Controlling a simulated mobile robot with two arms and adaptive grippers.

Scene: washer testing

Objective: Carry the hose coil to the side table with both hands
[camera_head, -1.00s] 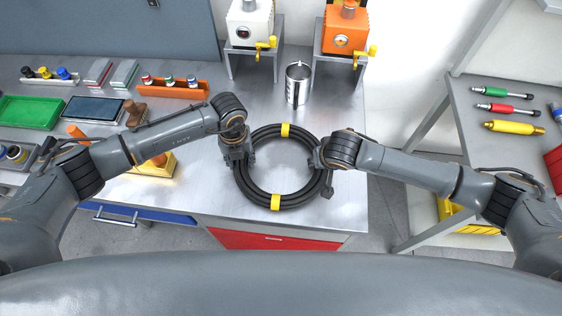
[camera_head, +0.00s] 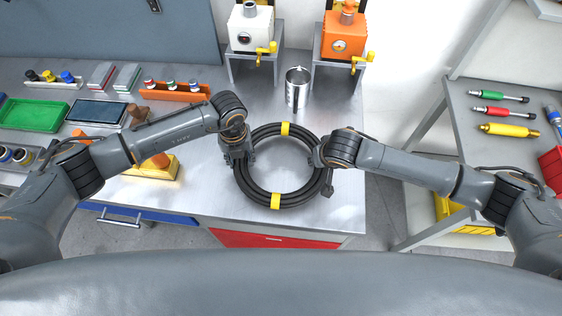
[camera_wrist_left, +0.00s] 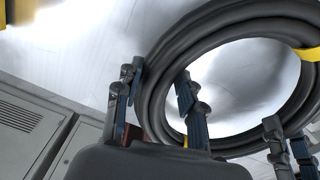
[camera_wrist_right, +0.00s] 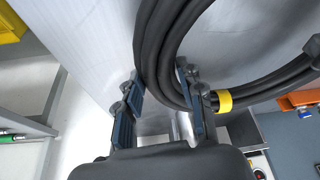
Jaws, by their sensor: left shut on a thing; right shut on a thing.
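The hose coil (camera_head: 262,199) is a black ring with yellow bands, in the middle of the head view over the metal workbench. My left gripper (camera_head: 240,160) is shut on its left side. In the left wrist view its fingers (camera_wrist_left: 155,100) stand either side of the hose. My right gripper (camera_head: 322,172) is shut on the coil's right side. The right wrist view shows its fingers (camera_wrist_right: 160,103) around the hose. The coil looks roughly level; its height above the bench is hard to judge. The side table (camera_head: 468,133) stands at the right.
A metal cup (camera_head: 297,88) stands behind the coil. White (camera_head: 252,28) and orange (camera_head: 343,36) machines are on stands at the back. The side table holds tools (camera_head: 508,131) and a red bin (camera_head: 551,163). The workbench (camera_head: 335,213) ends right of the coil; a floor gap follows.

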